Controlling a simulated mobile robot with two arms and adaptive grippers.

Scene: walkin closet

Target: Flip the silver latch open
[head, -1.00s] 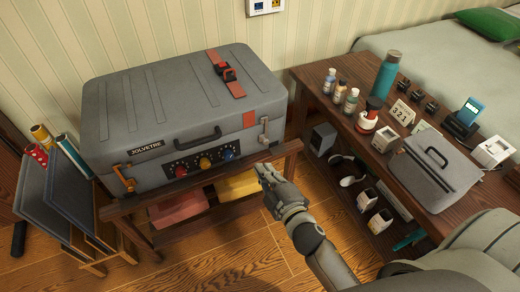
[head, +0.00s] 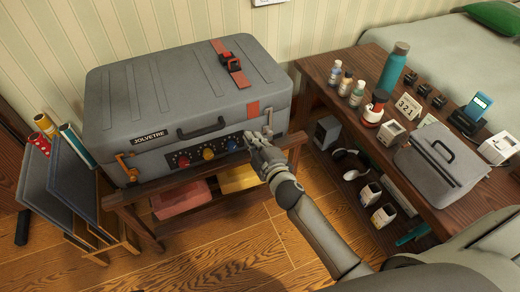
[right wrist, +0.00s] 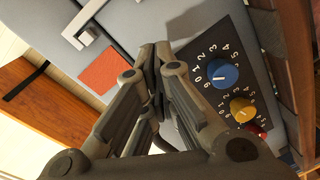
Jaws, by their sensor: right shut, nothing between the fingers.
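The grey suitcase (head: 190,85) lies on a wooden stand, its front facing me. The silver latch (right wrist: 80,30) is at the upper left of the right wrist view, on the grey case, near an orange-red patch (right wrist: 100,72). My left gripper is not in view.
An orange latch (head: 127,170) is at the case's left front. A black handle (head: 201,128) and a dial panel (head: 205,152) are in the middle. A wooden table (head: 345,112) with bottles and a grey bag (head: 440,165) stands at right. Floor in front is open.

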